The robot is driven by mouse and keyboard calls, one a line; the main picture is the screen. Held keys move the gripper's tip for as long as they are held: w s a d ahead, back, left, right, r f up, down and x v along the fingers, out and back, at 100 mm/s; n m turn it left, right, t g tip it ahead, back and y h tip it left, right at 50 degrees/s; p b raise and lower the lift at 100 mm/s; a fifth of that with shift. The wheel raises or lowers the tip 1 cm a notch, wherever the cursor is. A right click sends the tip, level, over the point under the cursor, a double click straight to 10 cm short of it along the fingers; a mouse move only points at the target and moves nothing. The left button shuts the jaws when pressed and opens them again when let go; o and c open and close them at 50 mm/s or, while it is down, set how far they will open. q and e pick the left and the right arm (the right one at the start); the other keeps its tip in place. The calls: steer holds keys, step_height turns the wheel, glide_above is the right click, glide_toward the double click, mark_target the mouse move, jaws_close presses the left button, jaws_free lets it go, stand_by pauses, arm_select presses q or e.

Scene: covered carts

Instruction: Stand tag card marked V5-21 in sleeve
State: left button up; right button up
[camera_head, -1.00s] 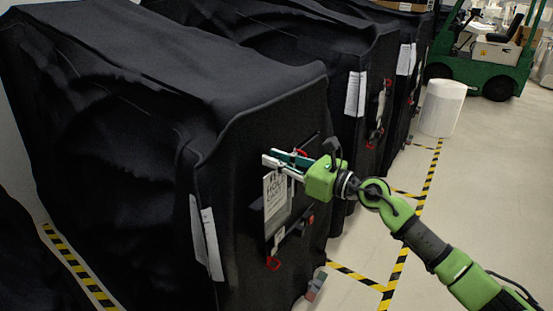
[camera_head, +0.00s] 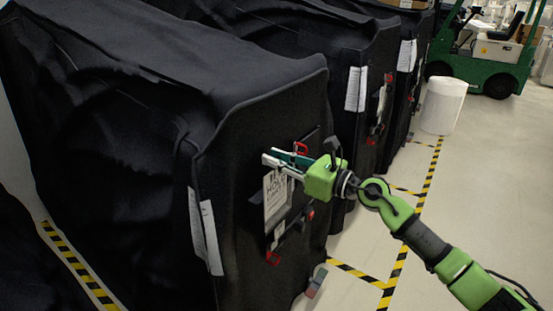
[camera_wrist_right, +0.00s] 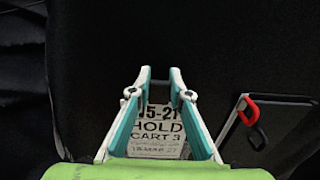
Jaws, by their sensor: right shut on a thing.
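My right gripper (camera_head: 283,165) is shut on the tag card (camera_head: 277,197), a white card that hangs below the fingers in front of the near covered cart. In the right wrist view the card (camera_wrist_right: 156,135) reads "5-21 HOLD CART 3", its first character partly covered by a finger. The gripper's fingertips (camera_wrist_right: 160,78) flank its top edge. A dark flat holder with a grey edge (camera_wrist_right: 283,100), perhaps the sleeve, is on the cart face to the right, with a red clip (camera_wrist_right: 248,110) at its corner. In the head view the red clip (camera_head: 301,147) shows behind the fingers. My left gripper is not in view.
The near cart's black cover (camera_head: 130,120) fills the left. White sheets (camera_head: 205,235) hang on its side. More covered carts (camera_head: 330,40) stand behind it. A white roll (camera_head: 442,106) and green vehicle (camera_head: 490,62) stand farther back. The floor at right is clear.

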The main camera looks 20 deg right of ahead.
steer(key=shift+f+b, duration=0.8)
steer(key=shift+f, duration=0.2)
steer(key=o, duration=1)
steer(key=v, duration=1.2)
